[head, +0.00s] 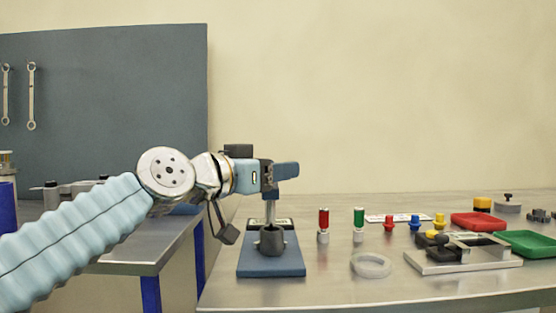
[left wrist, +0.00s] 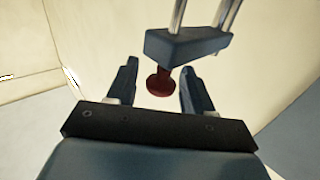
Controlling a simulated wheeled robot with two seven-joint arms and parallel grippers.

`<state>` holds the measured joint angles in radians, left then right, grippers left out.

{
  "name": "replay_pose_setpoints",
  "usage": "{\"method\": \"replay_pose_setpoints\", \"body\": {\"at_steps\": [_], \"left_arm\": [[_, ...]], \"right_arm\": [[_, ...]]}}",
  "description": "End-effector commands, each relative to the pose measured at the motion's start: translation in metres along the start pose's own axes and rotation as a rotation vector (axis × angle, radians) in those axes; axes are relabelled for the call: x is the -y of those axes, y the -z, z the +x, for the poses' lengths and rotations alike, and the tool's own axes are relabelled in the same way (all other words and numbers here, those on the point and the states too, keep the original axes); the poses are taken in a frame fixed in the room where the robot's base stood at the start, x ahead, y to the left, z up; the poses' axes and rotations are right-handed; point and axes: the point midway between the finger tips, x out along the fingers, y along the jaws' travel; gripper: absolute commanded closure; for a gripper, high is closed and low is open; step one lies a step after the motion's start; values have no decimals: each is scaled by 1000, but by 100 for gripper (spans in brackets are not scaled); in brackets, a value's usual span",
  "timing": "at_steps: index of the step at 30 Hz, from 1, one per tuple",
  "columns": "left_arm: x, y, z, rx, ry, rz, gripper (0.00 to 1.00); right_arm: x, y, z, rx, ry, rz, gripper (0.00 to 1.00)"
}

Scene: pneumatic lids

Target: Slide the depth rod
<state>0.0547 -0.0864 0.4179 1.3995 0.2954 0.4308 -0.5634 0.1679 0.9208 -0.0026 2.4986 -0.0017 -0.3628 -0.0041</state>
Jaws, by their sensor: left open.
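A small stand has a blue base plate (head: 256,265) with a dark grey cup (head: 271,241) on it, and bright metal posts (head: 270,212) rise behind the cup. A blue block (left wrist: 187,44) on two metal posts shows in the left wrist view. A dark red knob (left wrist: 160,83) on a short red stem sticks out of this block; I take it for the depth rod's end. My left gripper (head: 272,176) is at the stand's top. Its open fingers stand on either side of the knob, with gaps visible. The knob is hidden in the head view. My right gripper is out of view.
To the right stand a red-topped cylinder (head: 323,219), a green-topped cylinder (head: 359,218) and a clear ring (head: 371,265). Further right are a metal fixture (head: 463,261), a red tray (head: 479,222) and a green tray (head: 527,243). The front right of the bench is clear.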

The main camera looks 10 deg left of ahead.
Motion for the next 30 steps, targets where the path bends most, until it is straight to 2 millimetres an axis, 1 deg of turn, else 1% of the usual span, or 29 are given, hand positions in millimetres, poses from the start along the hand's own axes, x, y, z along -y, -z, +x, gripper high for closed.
{"method": "replay_pose_setpoints", "body": {"at_steps": [1,4,12,22,30], "left_arm": [[0,1,5,1,0,0,48],[0,0,10,0,0,0,48],[0,0,11,-1,0,0,48],[0,0,10,0,0,0,99],[0,1,10,0,0,0,100]], "right_arm": [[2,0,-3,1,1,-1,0],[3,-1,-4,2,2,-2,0],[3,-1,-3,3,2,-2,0],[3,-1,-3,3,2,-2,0],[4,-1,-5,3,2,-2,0]]}}
